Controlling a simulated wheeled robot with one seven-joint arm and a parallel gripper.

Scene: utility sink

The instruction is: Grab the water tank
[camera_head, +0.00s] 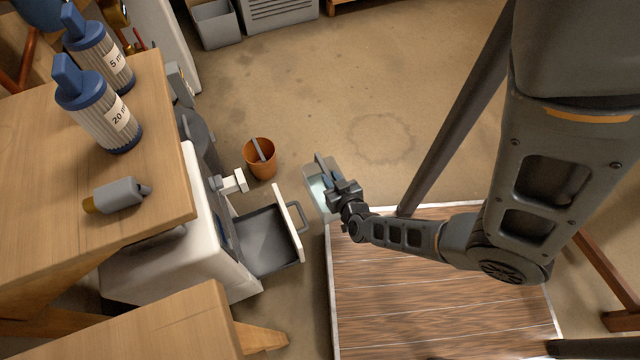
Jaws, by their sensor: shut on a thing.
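The water tank (316,196) is a small, see-through grey-teal container near the middle of the head view. My gripper (335,188) is at the tank's right side and is shut on it. The fingertips are small and partly hidden, so the exact grip point is hard to see. The tank appears held above the floor, by the corner of the wooden platform and to the right of a pulled-out drawer.
A white machine (190,250) has an open grey drawer (262,243) with a handle. An orange bucket (261,167) stands behind it. A wooden table (60,190) with bottles is at left. A plank platform (430,300) lies under my arm.

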